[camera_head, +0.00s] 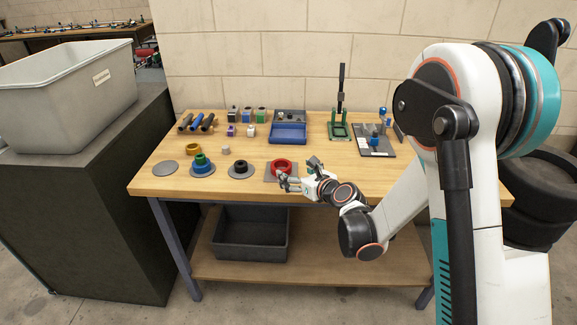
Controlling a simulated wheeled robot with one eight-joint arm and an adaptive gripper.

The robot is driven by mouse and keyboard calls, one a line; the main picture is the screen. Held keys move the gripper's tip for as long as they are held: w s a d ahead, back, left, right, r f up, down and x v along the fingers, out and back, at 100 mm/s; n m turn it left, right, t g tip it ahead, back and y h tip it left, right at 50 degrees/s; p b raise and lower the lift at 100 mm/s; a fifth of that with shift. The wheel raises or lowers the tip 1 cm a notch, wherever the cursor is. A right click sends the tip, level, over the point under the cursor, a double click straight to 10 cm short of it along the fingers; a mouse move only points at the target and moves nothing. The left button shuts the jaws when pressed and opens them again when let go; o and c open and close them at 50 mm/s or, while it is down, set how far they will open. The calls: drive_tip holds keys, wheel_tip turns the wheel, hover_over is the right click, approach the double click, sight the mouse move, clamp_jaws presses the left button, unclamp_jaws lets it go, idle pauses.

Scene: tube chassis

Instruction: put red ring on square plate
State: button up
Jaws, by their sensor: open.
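The red ring (281,165) sits on or just over the square plate (268,178), a flat grey plate near the front edge of the table. I cannot tell whether the ring lies fully flat on it. My gripper (296,174) is open, at the front right of the ring, and hides part of the plate. Its fingers are close to the ring's near right side; whether they touch it is unclear.
Behind stand a blue tray (288,134) and a green stand (338,131). A grey bin (65,95) is far left.

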drive_tip(key=shift+p+v, duration=0.4)
drive_tip(key=shift+v, duration=1.8)
drive_tip(key=s+d+r+n+g+h, duration=0.3)
drive_tip(key=s+d+r+n, duration=0.2)
drive_tip(key=s+r+n, duration=0.8)
drive_tip(key=s+d+n+g+h, duration=0.1)
drive_tip(key=s+d+n+h, duration=0.1)
drive_tip(key=s+d+n, duration=0.3)
drive_tip(key=s+d+n+g+h, duration=0.1)
drive_tip(key=s+d+n+h, duration=0.1)
drive_tip(key=s+d+n, duration=0.4)
drive_tip(key=s+f+n, duration=0.1)
drive_tip(key=s+n, duration=0.4)
drive_tip(key=s, duration=0.4)
drive_tip(key=shift+n+h, duration=0.3)
drive_tip(key=shift+h, duration=0.1)
